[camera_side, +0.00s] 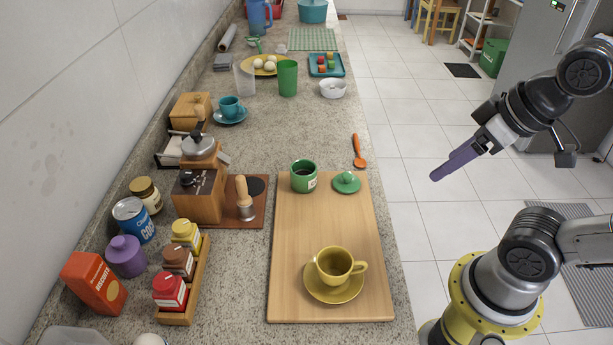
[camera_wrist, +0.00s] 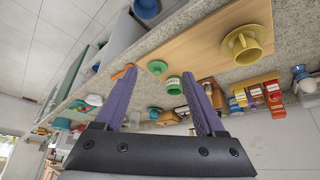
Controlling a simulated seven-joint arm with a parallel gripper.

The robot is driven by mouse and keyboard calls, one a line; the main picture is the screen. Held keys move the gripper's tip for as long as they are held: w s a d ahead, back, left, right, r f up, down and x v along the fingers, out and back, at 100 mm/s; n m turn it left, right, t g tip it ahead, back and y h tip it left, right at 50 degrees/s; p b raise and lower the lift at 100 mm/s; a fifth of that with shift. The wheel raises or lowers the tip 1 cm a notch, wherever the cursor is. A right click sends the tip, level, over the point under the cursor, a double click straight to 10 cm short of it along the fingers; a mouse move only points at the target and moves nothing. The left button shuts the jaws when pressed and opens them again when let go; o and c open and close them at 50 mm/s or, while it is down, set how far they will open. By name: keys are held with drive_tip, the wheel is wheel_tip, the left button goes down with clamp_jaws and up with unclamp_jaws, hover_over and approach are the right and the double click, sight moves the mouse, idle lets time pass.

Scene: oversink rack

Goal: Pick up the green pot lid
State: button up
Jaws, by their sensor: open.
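The green pot lid (camera_side: 346,182) lies at the far right corner of the wooden board (camera_side: 340,228), its small knob up. It also shows in the wrist view (camera_wrist: 157,67), between my fingertips in the picture but well away from them. My gripper (camera_side: 437,175) is open and empty, with purple fingers, held out over the floor to the right of the counter. The fingers also show in the wrist view (camera_wrist: 162,76). Nothing covers the lid in the side view.
A green mug (camera_side: 303,176) stands just left of the lid. A yellow cup (camera_side: 335,265) on a saucer sits at the board's near end. An orange spoon (camera_side: 358,151) lies beyond the lid. A coffee grinder (camera_side: 197,194) and tamper (camera_side: 244,200) stand left of the board.

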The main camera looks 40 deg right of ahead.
drive_tip(key=o, duration=0.4)
drive_tip(key=shift+c, duration=0.2)
drive_tip(key=w+r+m+g, duration=0.1)
drive_tip(key=w+r+m, duration=0.4)
drive_tip(key=m, duration=0.6)
drive_tip(key=m+g, duration=0.5)
drive_tip(key=m, duration=0.4)
hover_over(348, 174)
wheel_tip(348, 174, down, 16)
drive_tip(key=shift+w+a+r, duration=0.15)
drive_tip(key=shift+r, duration=0.1)
drive_tip(key=shift+f, duration=2.9)
